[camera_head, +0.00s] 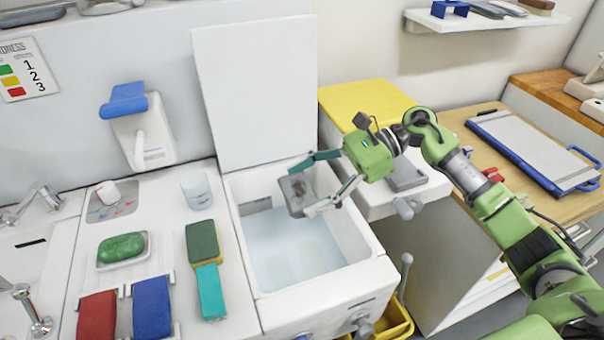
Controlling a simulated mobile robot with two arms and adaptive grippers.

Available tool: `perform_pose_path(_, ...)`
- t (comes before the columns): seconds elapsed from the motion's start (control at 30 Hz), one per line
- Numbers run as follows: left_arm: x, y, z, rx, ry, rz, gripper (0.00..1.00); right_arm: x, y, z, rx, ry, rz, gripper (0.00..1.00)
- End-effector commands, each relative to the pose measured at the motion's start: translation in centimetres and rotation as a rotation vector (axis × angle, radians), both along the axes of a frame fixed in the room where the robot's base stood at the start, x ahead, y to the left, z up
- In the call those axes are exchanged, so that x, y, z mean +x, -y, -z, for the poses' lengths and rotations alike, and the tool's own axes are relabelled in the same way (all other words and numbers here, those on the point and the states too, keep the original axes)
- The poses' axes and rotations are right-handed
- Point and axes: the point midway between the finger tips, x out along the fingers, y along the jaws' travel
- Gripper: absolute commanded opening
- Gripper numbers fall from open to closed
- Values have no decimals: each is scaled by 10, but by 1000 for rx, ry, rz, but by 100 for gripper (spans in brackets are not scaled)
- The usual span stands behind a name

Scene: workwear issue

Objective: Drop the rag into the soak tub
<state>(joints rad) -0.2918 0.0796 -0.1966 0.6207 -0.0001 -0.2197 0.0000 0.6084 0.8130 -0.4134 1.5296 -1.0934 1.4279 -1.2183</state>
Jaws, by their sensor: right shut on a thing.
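The soak tub (322,297) is a white open basin with pale, clear water (290,255) in it, and its white lid (255,95) stands raised at the back. My right gripper (305,185) is over the back right part of the tub. It is shut on a small grey, partly see-through thing (297,197), which hangs between its fingers above the water. This is where a rag would be, but its cloth texture is not clear. No other rag is plain to see. My left gripper is out of view.
Left of the tub, the counter holds a green sponge (202,238), a teal one (211,292), red (97,315) and blue (152,307) pads, green soap (121,247) and a pale cup (196,190). A blue-topped dispenser (145,135) is on the wall. A yellow-topped unit (365,98) stands behind right.

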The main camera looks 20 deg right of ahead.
Motion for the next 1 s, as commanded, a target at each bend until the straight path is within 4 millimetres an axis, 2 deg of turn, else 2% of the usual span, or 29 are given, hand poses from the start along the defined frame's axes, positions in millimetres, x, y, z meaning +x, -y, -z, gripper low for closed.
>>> perform_pose_path(0.03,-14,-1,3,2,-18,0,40,0,0,7,1,-2,0,53)
perform_pose_path(0.1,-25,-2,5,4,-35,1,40,0,-1,16,1,-3,0,53)
perform_pose_path(0.2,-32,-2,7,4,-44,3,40,0,-1,28,2,-2,0,53)
perform_pose_path(0.33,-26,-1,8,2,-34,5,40,0,0,40,2,-2,1,53)
perform_pose_path(0.57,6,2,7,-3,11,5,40,0,0,50,1,-1,1,53)
perform_pose_path(0.8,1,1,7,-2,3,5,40,0,0,51,1,0,0,53)
perform_pose_path(0.83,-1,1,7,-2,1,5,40,0,0,50,1,0,0,82)
perform_pose_path(0.87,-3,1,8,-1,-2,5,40,0,0,50,1,0,0,90)
perform_pose_path(0.9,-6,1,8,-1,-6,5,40,0,0,50,1,0,0,94)
perform_pose_path(1.0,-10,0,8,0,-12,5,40,0,0,50,1,0,0,94)
